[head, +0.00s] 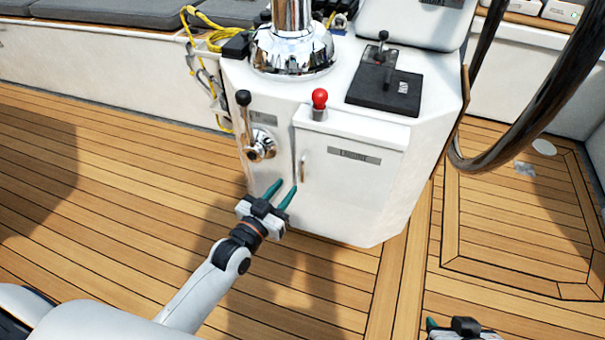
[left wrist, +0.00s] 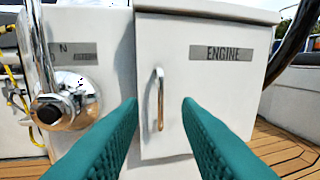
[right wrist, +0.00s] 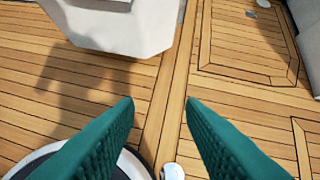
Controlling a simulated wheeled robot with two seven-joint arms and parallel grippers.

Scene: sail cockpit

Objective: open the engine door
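The white engine door (head: 345,185) with its grey ENGINE label (head: 354,155) is on the front of the white console and looks closed. Its upright metal handle (head: 303,168) is near the door's left edge. In the left wrist view the handle (left wrist: 159,100) shows between the green fingers, farther off. My left gripper (head: 280,194) is open and empty, in front of the door and lower left of the handle, apart from it. My right gripper (right wrist: 160,108) is open and empty over the deck; in the head view only its tip shows at the bottom edge.
A chrome lever hub (head: 258,146) with a black-knobbed lever is left of the door. A red knob (head: 320,98) stands on the ledge above it. A dark wheel rim (head: 490,150) curves at the right. The wooden deck (head: 100,190) is clear at left.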

